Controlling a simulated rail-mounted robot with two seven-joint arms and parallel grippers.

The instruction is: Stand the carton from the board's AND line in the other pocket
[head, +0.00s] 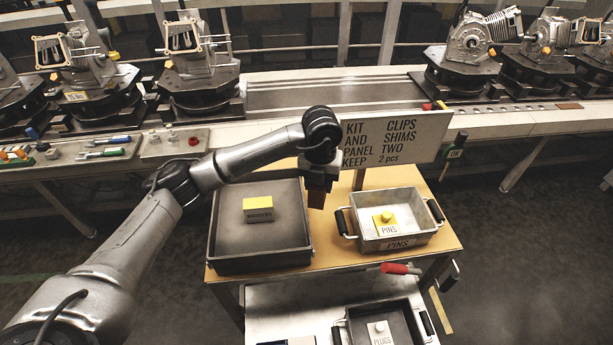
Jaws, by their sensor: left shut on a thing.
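The board (395,142) stands behind the table and reads KIT CLIPS, AND SHIMS, PANEL TWO, KEEP 2 pcs; its AND line names SHIMS. My left gripper (318,180) points down in front of the board's left end, shut on a small dark brown block (317,198). No label is readable on this block. It hangs between the dark tray (223,240) and the light metal tray (425,236), near the dark tray's right rim. A yellow carton (258,208), apparently marked WASHERS, is in the dark tray. My right gripper is out of view.
A lower shelf (275,300) holds a dark tray (358,318) with a white PLUGS carton (379,333). A red-handled tool (397,268) lies near the table's front edge. Behind, the conveyor (315,92) carries several fixtures. The dark tray has bare floor around its carton.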

